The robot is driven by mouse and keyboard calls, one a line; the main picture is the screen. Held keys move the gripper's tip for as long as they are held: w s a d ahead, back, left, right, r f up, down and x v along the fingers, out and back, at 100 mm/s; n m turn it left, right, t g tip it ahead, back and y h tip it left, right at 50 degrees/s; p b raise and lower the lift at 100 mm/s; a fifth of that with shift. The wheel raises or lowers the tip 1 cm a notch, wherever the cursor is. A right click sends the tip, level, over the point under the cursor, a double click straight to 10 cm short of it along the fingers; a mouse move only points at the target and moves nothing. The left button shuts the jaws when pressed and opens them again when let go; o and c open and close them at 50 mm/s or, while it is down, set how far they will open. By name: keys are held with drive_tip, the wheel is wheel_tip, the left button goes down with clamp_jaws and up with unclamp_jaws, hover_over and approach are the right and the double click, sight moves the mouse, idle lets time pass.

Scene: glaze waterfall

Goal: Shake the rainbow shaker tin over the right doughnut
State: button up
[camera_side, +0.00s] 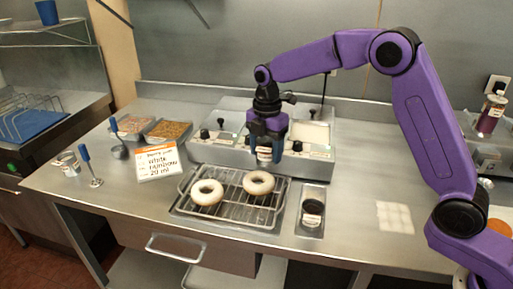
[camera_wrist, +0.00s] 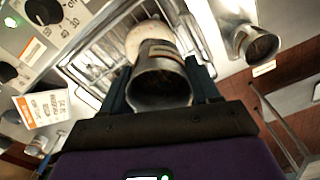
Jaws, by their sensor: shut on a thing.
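My gripper (camera_side: 267,138) points down and is shut on a metal shaker tin (camera_side: 264,155) with a pale label. The tin is held in the air, above and behind the right doughnut. In the wrist view the tin (camera_wrist: 160,78) sits between my two fingers, with its wide dark end toward the camera. The right doughnut (camera_side: 258,182) is white-glazed and lies on the wire rack; part of it shows beyond the tin in the wrist view (camera_wrist: 146,36). The left doughnut (camera_side: 207,192), also white, lies beside it. No sprinkles can be made out on either doughnut.
The rack stands in a metal tray (camera_side: 181,213). A second tin (camera_side: 312,208) stands in a small tray to the right. A card (camera_side: 158,163) reads "white rainbow 20 ml". A control unit with knobs (camera_side: 228,155) stands behind. The counter's right front is mostly clear.

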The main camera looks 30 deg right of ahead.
drive_tip(key=w+a, duration=0.3)
drive_tip(key=s+d, duration=0.3)
drive_tip(key=shift+s, duration=0.1)
idle(0.8)
drive_tip(key=shift+r, duration=2.5)
